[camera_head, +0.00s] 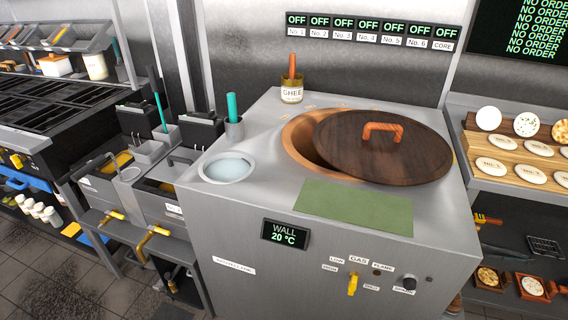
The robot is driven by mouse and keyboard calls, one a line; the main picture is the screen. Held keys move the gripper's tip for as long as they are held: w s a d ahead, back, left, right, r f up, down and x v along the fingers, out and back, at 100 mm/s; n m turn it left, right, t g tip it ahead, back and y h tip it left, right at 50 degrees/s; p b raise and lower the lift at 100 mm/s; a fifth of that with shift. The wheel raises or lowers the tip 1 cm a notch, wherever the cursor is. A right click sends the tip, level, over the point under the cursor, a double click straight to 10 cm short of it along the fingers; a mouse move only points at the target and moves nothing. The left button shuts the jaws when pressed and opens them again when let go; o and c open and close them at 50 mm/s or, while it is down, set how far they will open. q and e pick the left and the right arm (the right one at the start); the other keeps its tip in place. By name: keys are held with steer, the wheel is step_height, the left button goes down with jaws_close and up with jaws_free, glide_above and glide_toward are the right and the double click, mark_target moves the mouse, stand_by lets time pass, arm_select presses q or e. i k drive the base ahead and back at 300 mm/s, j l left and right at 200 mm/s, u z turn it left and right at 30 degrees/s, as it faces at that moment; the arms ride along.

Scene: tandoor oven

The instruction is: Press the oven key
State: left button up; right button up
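The tandoor oven (250,255) is a steel counter unit with a round copper-rimmed mouth (296,140). A dark wooden lid (375,155) with an orange handle (384,130) partly covers the mouth. Its front panel has a yellow gas lever (352,284), a small dark flame light (376,273) and a round black button (410,282) at the right. I cannot tell for sure which control is the oven key; the black button looks most like one. A wall display (285,235) reads 20 °C. Neither of my grippers is in view.
A green cloth (355,206), a ghee jar (292,91), a water basin (228,168) and a teal-handled tool (232,108) are on the oven top. Fryers (150,190) stand at the left, shelves (510,180) at the right. Nothing blocks the front panel.

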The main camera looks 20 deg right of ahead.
mark_target(409, 283)
steer(key=z, duration=1.8)
